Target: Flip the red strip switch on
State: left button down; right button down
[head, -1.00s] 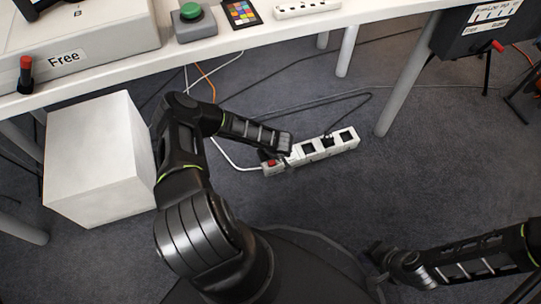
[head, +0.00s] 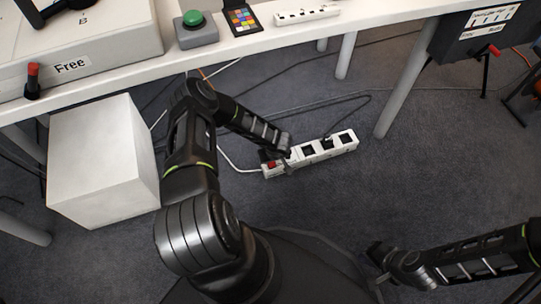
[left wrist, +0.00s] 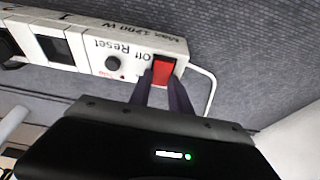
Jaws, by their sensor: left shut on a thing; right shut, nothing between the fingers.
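The white power strip (head: 351,139) lies on the carpet under the table. Its red switch (head: 271,164) is at the left end, and it also shows in the left wrist view (left wrist: 164,69). My left gripper (head: 280,164) is down at that end of the strip. In the left wrist view its two dark fingers (left wrist: 163,88) stand at either side of the red switch, shut on it. Which way the switch is tipped I cannot tell. My right gripper (head: 378,262) is shut and empty, low at the right, away from the strip.
A white box (head: 100,160) stands on the floor at the left. The white table (head: 290,38) with its legs (head: 392,95) is above and behind the strip. Cables cross the floor behind the strip. The carpet in front of it is clear.

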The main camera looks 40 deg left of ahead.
pick_arm(q)
jog(key=shift+s+d+h+p, duration=0.3)
jog(key=shift+s+d, duration=0.05)
jog(key=shift+w+a+g, duration=0.2)
jog(key=shift+a+g, duration=0.1)
jog(key=shift+w+a+f+g+h+b, duration=0.15)
jog(key=shift+w+a+g+h+b, duration=0.15)
jog(key=shift+h+b, duration=0.25)
jog(key=shift+a+h+b, duration=0.15)
jog(key=shift+h+b, duration=0.15)
jog(key=shift+h, duration=0.05)
jog(key=shift+w+a+r, duration=0.1)
jog(key=shift+r, duration=0.15)
jog(key=c, duration=1.2)
grip_release()
